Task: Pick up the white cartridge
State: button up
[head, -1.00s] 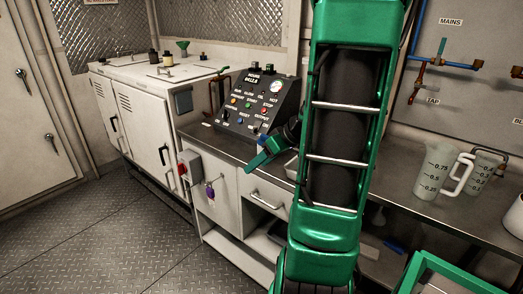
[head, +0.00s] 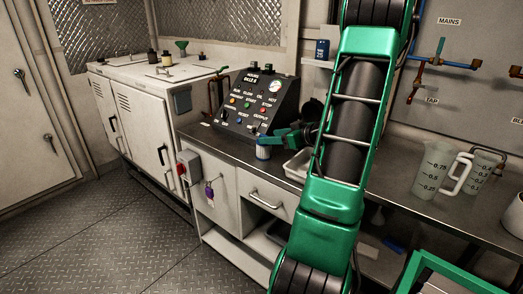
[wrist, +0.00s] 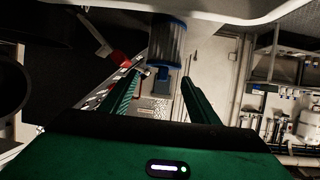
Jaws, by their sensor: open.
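The white cartridge (head: 263,152), a small pale cylinder with blue ends, is at the counter's front edge, below the control panel. In the wrist view the cartridge (wrist: 167,42) shows ribbed sides and blue bands, ahead of my fingertips and roughly in line with the gap between them. My gripper (head: 277,140) is open beside the cartridge's top in the head view; in the wrist view its two green fingers (wrist: 161,78) are spread apart. I cannot tell whether either finger touches the cartridge.
A black control panel (head: 256,103) stands close behind. A white tray (head: 297,165) lies just right on the steel counter (head: 400,196), partly hidden by my arm. Measuring jugs (head: 436,172) stand farther right. A padlocked red switch box (head: 188,165) is on the cabinet front.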

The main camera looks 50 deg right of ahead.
jog(key=shift+a+x, duration=0.2)
jog(key=shift+x, duration=2.5)
jog(key=c, duration=0.8)
